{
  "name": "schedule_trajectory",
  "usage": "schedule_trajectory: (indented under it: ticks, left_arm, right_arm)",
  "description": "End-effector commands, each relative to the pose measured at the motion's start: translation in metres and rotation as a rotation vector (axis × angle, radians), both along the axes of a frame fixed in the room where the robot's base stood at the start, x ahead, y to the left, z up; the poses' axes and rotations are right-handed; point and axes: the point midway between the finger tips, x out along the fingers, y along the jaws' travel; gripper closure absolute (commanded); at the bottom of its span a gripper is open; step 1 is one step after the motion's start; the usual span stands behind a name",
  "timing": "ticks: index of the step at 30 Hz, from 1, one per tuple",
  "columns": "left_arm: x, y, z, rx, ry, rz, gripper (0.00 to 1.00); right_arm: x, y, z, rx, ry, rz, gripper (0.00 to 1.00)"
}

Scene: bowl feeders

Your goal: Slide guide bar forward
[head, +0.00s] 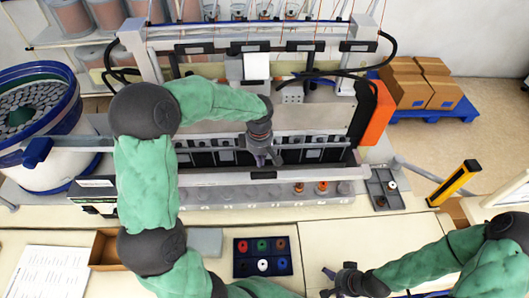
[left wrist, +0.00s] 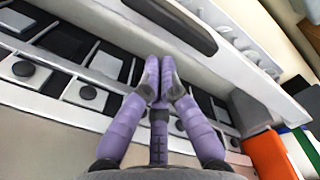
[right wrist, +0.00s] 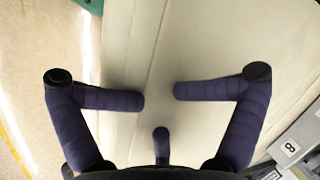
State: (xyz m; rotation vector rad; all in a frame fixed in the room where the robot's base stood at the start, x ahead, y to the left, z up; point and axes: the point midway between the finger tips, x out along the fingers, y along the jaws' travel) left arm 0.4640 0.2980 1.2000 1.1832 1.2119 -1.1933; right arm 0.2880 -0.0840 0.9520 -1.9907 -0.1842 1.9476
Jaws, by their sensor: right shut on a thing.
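My left gripper (head: 262,160) points down just behind the bar's middle, over the dark slotted row. In the left wrist view its fingertips (left wrist: 160,80) are together beside the bar's wall, with nothing visible between them; I cannot tell whether they touch it. My right gripper (head: 335,283) is over the front table, away from the bar. Its fingertips (right wrist: 159,94) are apart, with nothing visible between them.
A bowl feeder (head: 40,125) stands at the left. An orange box (head: 372,112) is at the machine's right end. A dark tray of colored parts (head: 263,272) lies on the front table, and a small grey tray (head: 383,203) is at the right. A yellow-black post (head: 455,183) stands further right.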

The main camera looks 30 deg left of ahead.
Motion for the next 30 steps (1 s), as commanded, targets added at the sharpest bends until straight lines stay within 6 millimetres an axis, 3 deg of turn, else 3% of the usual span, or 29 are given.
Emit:
schedule_trajectory:
  ticks: [18, 30]
  left_arm:
    - [0.000, 0.001, 0.056, 0.000, -0.002, 0.000, 1.00]
    - [0.000, 0.000, 0.062, 0.000, -0.001, 0.000, 1.00]
  right_arm:
    - [-0.006, -0.005, 0.024, -0.003, 0.034, -0.049, 0.47]
    - [-0.005, -0.005, 0.028, -0.004, 0.027, -0.045, 0.47]
